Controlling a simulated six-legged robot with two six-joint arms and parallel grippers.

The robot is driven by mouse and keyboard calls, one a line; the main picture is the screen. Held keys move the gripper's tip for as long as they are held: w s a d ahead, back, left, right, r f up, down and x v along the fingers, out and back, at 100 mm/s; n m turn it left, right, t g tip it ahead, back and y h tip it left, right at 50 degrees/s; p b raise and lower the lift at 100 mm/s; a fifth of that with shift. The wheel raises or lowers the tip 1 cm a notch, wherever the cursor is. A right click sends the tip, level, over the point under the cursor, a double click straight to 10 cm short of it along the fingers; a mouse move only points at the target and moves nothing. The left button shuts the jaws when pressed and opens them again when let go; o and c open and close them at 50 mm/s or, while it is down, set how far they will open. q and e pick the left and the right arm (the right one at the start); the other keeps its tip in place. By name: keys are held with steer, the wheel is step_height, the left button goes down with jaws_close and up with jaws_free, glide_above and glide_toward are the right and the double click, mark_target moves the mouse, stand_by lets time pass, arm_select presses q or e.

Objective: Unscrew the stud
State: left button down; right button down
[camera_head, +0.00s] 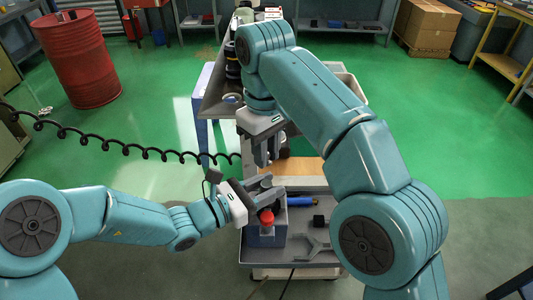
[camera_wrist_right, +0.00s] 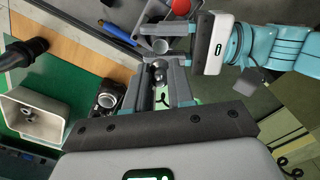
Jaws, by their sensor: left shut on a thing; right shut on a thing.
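My right gripper (camera_head: 266,153) points down above the cart's near end, its jaws closed on a small metal part I take to be the stud (camera_wrist_right: 160,74). The part shows between its fingers (camera_wrist_right: 160,90) in the right wrist view; in the head view it is hidden. My left gripper (camera_head: 262,190) comes in from the left, just below the right one. In the right wrist view its fingers (camera_wrist_right: 166,44) close on a round grey piece (camera_wrist_right: 160,46) beside the stud. I cannot tell whether stud and round piece are still joined.
A red knob (camera_head: 266,217) on a blue-grey block (camera_head: 266,237) stands close to the left gripper. The cart's tray (camera_head: 327,258) also holds a blue-handled tool (camera_head: 302,202), a black block (camera_head: 319,221) and a grey three-armed piece (camera_head: 313,244). A coiled black cable (camera_head: 125,149) hangs at left.

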arm_select(q)
steer(key=c, duration=0.6)
jaws_free()
steer(key=shift+s+a, duration=0.2)
steer(key=shift+a, duration=0.15)
arm_select(e)
steer(key=shift+f, duration=0.1)
steer(key=shift+f+b, duration=0.85)
steer(key=shift+b, duration=0.15)
arm_select(q)
steer(key=f+v, duration=0.1)
steer(key=v, duration=1)
arm_select(e)
steer(key=shift+r, duration=0.1)
steer(key=shift+r+p, duration=0.3)
steer(key=shift+p, duration=0.15)
arm_select(q)
step_height(320, 180, up, 9)
steer(key=p, duration=0.6)
steer(key=shift+f+p, duration=0.2)
steer(key=shift+p, duration=0.1)
arm_select(e)
steer(key=shift+r, duration=2.6)
arm_select(q)
steer(key=shift+a, duration=0.1)
